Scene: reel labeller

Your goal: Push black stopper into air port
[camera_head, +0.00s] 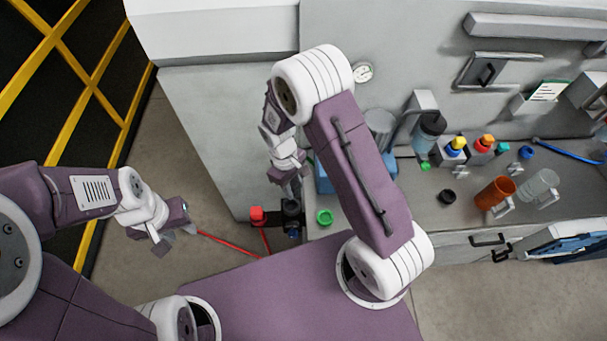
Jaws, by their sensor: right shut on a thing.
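My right gripper (290,188) points down at the left end of the counter. It is shut on a small dark thing, likely the black stopper, mostly hidden by the fingers. Directly below the fingertips is a black fitting (291,214) with a blue part under it, likely the air port. Whether the held thing touches the fitting cannot be told. My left gripper (174,239) is over the floor at the left, its fingers apart and nothing seen between them.
A black ring (447,196), orange cup (494,194) and clear cup (540,185) stand on the counter. Yellow-barred fencing (60,45) is at left.

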